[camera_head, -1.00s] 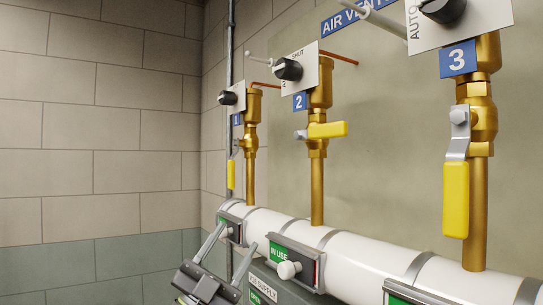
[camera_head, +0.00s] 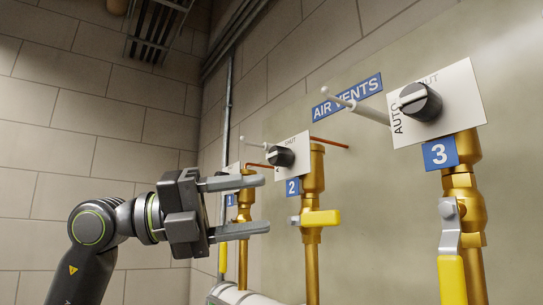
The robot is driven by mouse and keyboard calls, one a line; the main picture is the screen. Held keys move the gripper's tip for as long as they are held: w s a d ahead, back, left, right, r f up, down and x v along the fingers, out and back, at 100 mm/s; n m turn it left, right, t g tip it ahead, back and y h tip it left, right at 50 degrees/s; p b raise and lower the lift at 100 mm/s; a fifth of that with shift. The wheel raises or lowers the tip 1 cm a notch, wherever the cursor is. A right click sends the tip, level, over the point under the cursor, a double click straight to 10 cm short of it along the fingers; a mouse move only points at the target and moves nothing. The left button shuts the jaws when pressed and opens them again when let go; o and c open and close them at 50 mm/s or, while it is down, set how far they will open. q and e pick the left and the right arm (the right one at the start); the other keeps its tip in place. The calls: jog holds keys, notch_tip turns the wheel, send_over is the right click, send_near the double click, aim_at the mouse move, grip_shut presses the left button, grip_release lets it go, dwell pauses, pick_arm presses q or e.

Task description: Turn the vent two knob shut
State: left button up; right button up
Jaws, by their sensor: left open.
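The vent two knob (camera_head: 280,156) is a black round knob on a white plate marked SHUT, above the blue "2" tag (camera_head: 293,187). The knob's pointer direction is too small to tell. My left gripper (camera_head: 254,206) is open and empty, its two grey fingers one above the other, pointing right. In the picture its fingertips are left of and below the vent two knob, apart from it. The gripper partly hides the vent one plate and pipe. My right gripper is not in view.
A yellow lever (camera_head: 320,218) crosses the vent two pipe below the knob. Vent three has a black knob (camera_head: 420,102) and a hanging yellow lever (camera_head: 452,280). Thin white rods (camera_head: 358,106) stick out near the plates. The block wall at left is clear.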

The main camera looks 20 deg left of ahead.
pick_arm(q)
jog(key=s+a+r+n+t+y, duration=0.6)
jog(key=s+a+r+t+y, duration=0.1)
jog(key=a+r, duration=0.2)
jog(key=p, duration=0.7)
send_near(272, 155)
jog(key=x, duration=0.9)
jog(key=shift+w+d, duration=0.2)
jog(key=shift+d, duration=0.1)
jog(key=c, duration=1)
jog(key=shift+o, duration=0.2)
